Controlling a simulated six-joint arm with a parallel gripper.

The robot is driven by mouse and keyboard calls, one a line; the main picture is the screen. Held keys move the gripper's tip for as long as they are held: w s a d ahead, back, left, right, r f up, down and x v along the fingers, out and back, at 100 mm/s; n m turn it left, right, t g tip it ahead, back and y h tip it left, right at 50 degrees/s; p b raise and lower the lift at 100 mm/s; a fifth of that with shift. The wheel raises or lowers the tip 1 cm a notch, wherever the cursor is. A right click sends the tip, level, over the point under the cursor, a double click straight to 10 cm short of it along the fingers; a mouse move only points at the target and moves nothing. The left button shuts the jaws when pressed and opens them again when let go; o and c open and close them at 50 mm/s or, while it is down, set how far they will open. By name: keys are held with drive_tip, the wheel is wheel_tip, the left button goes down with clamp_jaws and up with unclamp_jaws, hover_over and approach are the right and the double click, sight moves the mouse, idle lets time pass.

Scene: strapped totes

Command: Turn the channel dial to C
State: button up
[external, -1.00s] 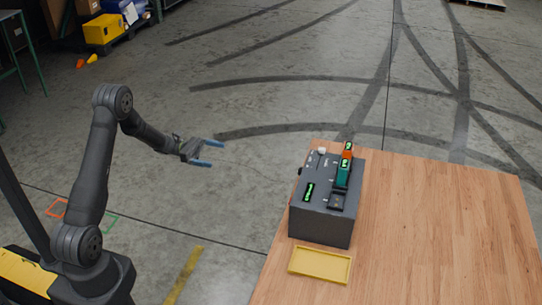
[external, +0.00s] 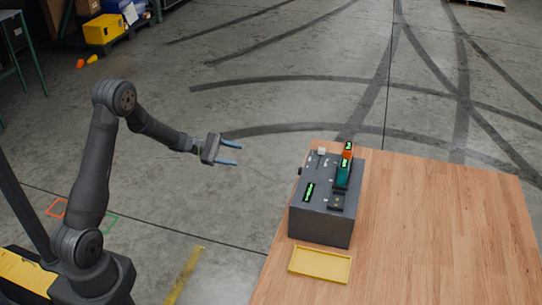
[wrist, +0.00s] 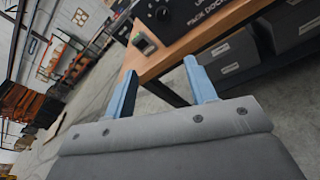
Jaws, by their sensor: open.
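A dark grey box-shaped unit (external: 322,222) stands on the wooden table, with a green-lit display (external: 309,192) on its top. A small black knob (external: 299,170) sticks out at its left side. In the wrist view a round black dial (wrist: 163,13) with pale marks shows on a dark panel at the top edge; its letters are too small to read. My gripper (external: 238,155) is open and empty, in the air left of the unit and apart from it. Its two blue fingers also show in the wrist view (wrist: 160,68), pointing towards the table edge.
Teal and orange blocks (external: 344,172) with green displays stand on the unit's top. A shallow yellow tray (external: 320,265) lies in front of it. The right of the wooden table (external: 440,230) is clear. In the wrist view, grey bins (wrist: 228,53) sit below the tabletop.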

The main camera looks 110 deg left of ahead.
drive_tip(key=w+d+r+m+g+y, duration=0.1)
drive_tip(key=w+d+r+m+g, duration=0.2)
drive_tip(key=w, duration=0.4)
drive_tip(key=shift+m+t, duration=0.3)
drive_tip(key=shift+t, duration=0.4)
drive_tip(key=x, duration=1.7)
drive_tip(key=shift+w+a+f, duration=0.1)
drive_tip(key=shift+a+f, duration=0.2)
drive_tip(key=shift+f, duration=0.1)
drive_tip(key=c, duration=1)
drive_tip(key=shift+o, duration=0.2)
drive_tip(key=n+h, duration=0.1)
drive_tip(key=n, duration=0.1)
drive_tip(key=shift+a+n, duration=0.15)
drive_tip(key=shift+n, duration=0.15)
drive_tip(key=n+h, duration=0.1)
drive_tip(key=n, duration=0.1)
drive_tip(key=shift+n+h, duration=0.4)
drive_tip(key=shift+g, duration=0.3)
